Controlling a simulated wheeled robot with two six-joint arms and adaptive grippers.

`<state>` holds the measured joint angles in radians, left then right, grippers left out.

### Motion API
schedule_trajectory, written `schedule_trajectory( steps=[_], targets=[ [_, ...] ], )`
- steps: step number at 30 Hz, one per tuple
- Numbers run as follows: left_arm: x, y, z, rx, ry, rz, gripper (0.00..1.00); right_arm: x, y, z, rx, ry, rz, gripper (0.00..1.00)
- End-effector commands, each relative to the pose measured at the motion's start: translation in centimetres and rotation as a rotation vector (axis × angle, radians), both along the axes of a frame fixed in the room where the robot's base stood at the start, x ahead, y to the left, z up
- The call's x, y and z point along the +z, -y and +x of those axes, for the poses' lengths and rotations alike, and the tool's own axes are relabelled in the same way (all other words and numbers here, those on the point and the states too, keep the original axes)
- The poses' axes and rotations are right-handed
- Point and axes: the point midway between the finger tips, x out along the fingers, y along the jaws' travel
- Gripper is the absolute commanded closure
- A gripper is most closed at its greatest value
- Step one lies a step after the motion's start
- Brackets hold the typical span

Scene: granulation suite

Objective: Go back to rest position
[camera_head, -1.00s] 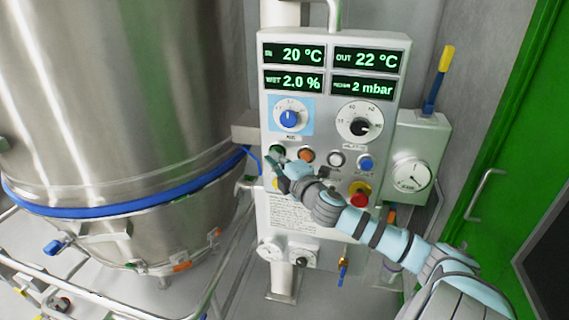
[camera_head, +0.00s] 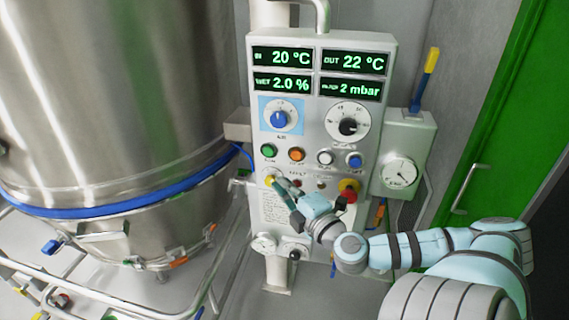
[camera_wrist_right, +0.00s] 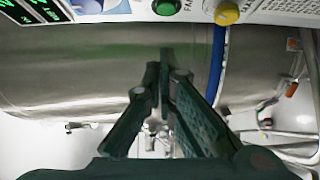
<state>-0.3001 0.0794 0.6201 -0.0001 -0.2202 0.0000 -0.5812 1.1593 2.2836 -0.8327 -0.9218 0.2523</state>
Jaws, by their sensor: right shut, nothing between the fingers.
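My right gripper (camera_head: 283,190) is in front of the lower part of the control panel (camera_head: 375,50). It is shut and empty, with its dark green fingers pointing up and left near the yellow button (camera_head: 269,181). In the right wrist view, its fingers (camera_wrist_right: 164,70) come together below the green button (camera_wrist_right: 166,7) and yellow button (camera_wrist_right: 227,13), with the steel vessel behind. I cannot tell whether the fingertips touch the panel. My left gripper is not in view.
A large steel vessel (camera_head: 110,90) with a blue seal ring stands left, with steel rails (camera_head: 90,298) below. A gauge box (camera_head: 405,140) with a yellow-and-blue handle (camera_head: 425,80) sits right of the panel. A green door (camera_head: 505,100) is at far right.

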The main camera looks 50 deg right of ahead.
Motion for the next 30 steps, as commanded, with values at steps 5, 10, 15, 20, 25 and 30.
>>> schedule_trajectory(
  steps=[5, 10, 15, 20, 25, 30],
  targets=[
    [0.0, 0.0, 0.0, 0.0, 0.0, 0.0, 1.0, 0.0, 0.0, 0.0, -0.001, 0.0, -0.001, 1.0],
    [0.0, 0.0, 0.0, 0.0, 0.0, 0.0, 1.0, 0.0, 0.0, 0.0, -0.001, 0.0, -0.001, 1.0],
    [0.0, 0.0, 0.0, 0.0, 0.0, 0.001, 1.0, -0.3, -0.5, 0.1, 0.023, -0.016, -0.014, 1.0],
    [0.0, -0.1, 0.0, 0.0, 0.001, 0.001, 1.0, -7.5, 4.0, 0.1, -0.021, -0.211, -0.006, 1.0],
    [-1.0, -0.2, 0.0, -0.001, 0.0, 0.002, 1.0, -22.5, 13.1, -5.8, -0.263, -0.467, 0.201, 1.0],
    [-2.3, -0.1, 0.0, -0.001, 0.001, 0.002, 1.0, -38.3, 15.2, -17.0, -0.527, -0.641, 0.53, 1.0]
  ],
)
